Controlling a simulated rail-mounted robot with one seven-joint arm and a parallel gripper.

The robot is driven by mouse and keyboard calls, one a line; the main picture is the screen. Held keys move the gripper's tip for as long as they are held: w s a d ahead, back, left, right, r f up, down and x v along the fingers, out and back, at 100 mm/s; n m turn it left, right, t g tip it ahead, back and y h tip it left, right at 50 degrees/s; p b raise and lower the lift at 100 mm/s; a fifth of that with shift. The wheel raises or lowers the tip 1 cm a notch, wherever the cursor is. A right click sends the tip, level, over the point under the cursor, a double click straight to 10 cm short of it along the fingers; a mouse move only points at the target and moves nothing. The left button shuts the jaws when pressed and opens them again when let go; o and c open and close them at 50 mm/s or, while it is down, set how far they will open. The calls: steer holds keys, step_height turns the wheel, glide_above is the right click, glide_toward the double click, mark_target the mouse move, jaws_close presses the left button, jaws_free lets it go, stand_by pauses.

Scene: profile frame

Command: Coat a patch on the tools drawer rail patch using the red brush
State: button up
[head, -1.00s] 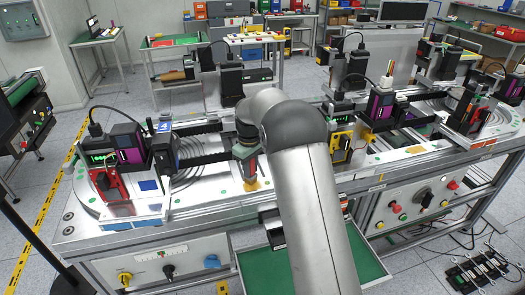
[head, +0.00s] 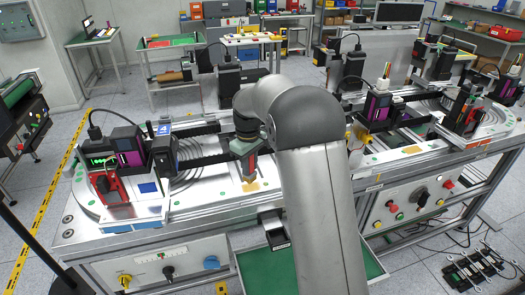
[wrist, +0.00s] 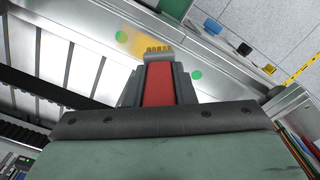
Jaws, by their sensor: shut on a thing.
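My gripper (wrist: 157,88) is shut on the red brush (wrist: 158,85), whose red handle shows between the dark fingers in the wrist view. A grey collar and short tan bristles show at its far end. A yellow-orange patch (wrist: 128,42) lies on the silver metal surface beside and just beyond the bristles. In the head view my gripper (head: 246,154) points down over the metal deck, with the brush tip close above or at the patch (head: 250,186). I cannot tell whether the bristles touch it.
A dark purple-and-black device (head: 128,150) and a red clamp (head: 110,186) stand on the deck to the left. A green tray (head: 268,268) extends below the front edge. Several other devices stand to the right. Green dots (wrist: 196,76) mark the metal.

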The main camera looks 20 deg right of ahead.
steer(key=shift+r+p, duration=0.75)
steer(key=shift+r, duration=0.65)
